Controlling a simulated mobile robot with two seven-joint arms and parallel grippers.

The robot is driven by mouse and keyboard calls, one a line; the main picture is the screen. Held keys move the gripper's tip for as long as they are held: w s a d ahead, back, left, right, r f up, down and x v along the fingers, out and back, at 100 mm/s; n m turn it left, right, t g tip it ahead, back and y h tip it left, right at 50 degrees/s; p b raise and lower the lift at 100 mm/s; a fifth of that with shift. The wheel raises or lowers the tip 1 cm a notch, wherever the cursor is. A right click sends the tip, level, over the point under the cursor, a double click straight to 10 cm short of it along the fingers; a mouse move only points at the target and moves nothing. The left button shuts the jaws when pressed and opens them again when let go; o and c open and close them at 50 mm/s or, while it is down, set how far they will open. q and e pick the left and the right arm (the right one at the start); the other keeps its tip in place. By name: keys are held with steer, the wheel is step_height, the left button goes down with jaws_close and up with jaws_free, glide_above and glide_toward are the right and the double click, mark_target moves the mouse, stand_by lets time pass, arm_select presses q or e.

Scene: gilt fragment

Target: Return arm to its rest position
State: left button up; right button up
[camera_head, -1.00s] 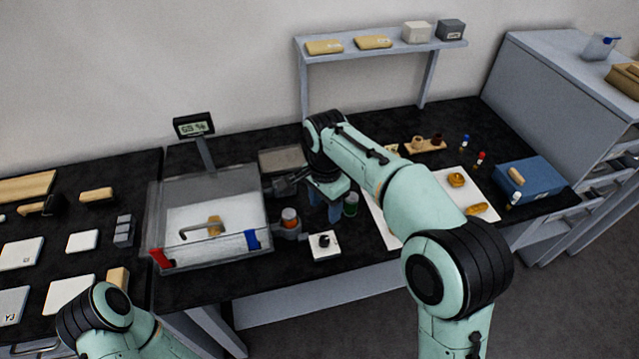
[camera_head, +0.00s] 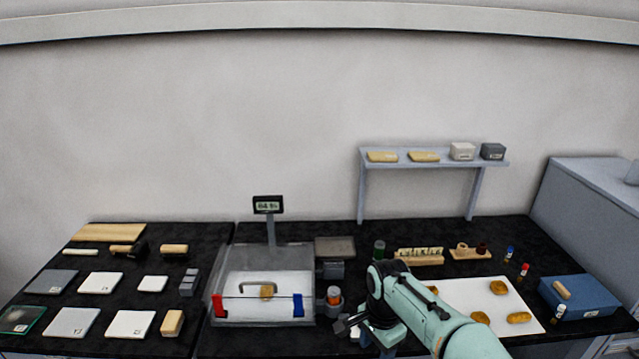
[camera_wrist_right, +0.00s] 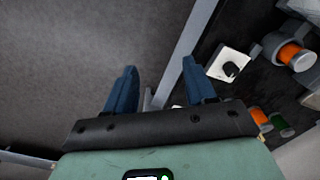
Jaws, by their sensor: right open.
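My right arm (camera_head: 430,318) comes in from the lower right in the head view, its wrist over the front of the bench, right of the clear-walled box. Its fingertips are hidden there. In the right wrist view my right gripper (camera_wrist_right: 160,82) is open, its two blue fingers wide apart with nothing between them. It hangs near the bench's front edge (camera_wrist_right: 187,45), with grey floor below on the left. My left gripper is not in view.
A white square with a black knob (camera_wrist_right: 229,66) and an orange jar (camera_wrist_right: 293,54) lie near the right finger. The clear box (camera_head: 240,312), a white sheet (camera_head: 468,294) with golden pieces, and a blue box (camera_head: 578,297) stand on the bench. A shelf (camera_head: 435,163) stands behind.

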steer(key=s+d+f+n+g+y, duration=0.1)
steer(key=s+f+n, duration=0.1)
steer(key=f, duration=1)
steer(key=s+d+f+n, duration=0.1)
steer(key=s+f+n, duration=0.1)
steer(key=f, duration=1)
steer(key=s+a+f+n+y, duration=0.1)
steer(key=s+f, duration=0.5)
steer(key=s, duration=0.5)
steer(key=s+f+n+y, duration=0.1)
steer(key=s+f+n, duration=0.1)
steer(key=s+f, duration=0.5)
steer(key=s, duration=0.5)
steer(key=shift+a+n+y, duration=0.3)
steer(key=shift+a, duration=0.05)
